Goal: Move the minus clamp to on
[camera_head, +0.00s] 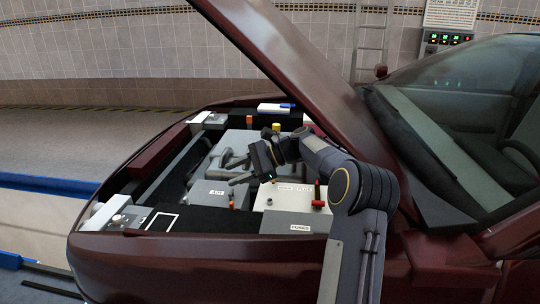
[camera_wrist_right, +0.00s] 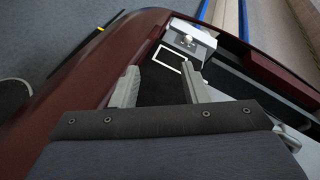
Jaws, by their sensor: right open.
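My right gripper (camera_head: 236,172) reaches in from the right over the open engine bay. Its two fingers also show in the wrist view (camera_wrist_right: 160,85), spread apart with nothing between them. Below them is a dark panel. The white battery (camera_head: 288,196) sits in the bay, right of and below the gripper. A red clamp (camera_head: 317,196) stands upright at its right side. I cannot make out the minus clamp; the gripper and forearm cover part of the battery's far side. My left gripper is not in view.
The raised hood (camera_head: 275,50) slants above my right arm. A grey box (camera_head: 216,195) is left of the battery. A headlamp (camera_head: 115,211) and a white rectangle outline (camera_head: 162,222) are at the bay's left front.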

